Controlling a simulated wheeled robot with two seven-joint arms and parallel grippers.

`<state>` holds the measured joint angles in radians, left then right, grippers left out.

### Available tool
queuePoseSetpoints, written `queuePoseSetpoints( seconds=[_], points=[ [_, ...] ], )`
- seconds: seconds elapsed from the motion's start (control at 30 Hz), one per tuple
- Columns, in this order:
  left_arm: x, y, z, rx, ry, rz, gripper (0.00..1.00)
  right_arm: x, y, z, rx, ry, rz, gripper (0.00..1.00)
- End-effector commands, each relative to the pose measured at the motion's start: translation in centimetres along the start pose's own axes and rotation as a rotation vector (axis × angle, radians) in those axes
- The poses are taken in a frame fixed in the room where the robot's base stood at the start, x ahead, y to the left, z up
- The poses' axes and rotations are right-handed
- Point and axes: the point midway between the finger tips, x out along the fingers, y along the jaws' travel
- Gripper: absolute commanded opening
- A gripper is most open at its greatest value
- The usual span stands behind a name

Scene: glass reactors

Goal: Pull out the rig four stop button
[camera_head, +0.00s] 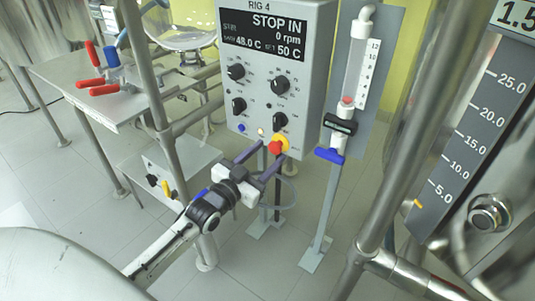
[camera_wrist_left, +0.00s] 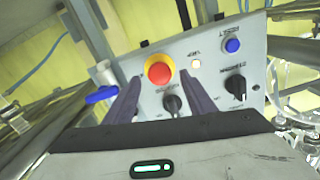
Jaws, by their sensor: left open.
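The rig four control box (camera_head: 276,80) has a display reading "RIG 4", "STOP IN" and 0 rpm. Its red stop button (camera_head: 277,147) with a yellow collar sits at the box's lower right edge. The button also shows in the left wrist view (camera_wrist_left: 159,71), beyond and between the fingertips. My left gripper (camera_head: 262,157) is open just below the front of the box, its two fingers reaching toward the button. In the left wrist view the open fingers (camera_wrist_left: 160,88) stand either side of the button; I cannot tell whether they touch it. My right gripper is not in view.
A blue button (camera_head: 241,128), a lit lamp (camera_head: 261,132) and black knobs (camera_head: 280,121) sit close to the stop button. A flowmeter with a blue handle (camera_head: 330,156) stands right of the box. Metal frame posts (camera_head: 148,75) rise to the left and right.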

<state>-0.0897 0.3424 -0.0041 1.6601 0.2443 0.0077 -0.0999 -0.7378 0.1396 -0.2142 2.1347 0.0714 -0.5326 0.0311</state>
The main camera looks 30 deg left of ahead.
Motion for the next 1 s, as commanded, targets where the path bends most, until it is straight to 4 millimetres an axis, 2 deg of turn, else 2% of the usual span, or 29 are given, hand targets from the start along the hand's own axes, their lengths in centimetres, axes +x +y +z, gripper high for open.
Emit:
queuePoseSetpoints(
  seconds=[0.3,0.5,0.7,1.0],
  points=[
    [-6.0,0.0,0.0,-0.001,-0.006,0.001,0.5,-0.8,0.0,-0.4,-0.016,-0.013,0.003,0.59],
    [-8.9,0.0,0.0,0.0,-0.004,0.0,0.5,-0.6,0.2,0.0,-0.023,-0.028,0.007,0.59],
    [-9.8,0.0,0.0,0.0,-0.002,0.0,0.5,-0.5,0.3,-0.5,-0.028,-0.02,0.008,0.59],
    [-9.8,0.0,0.1,0.0,-0.002,0.0,0.5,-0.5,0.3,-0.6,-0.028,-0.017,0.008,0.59]
  ],
)
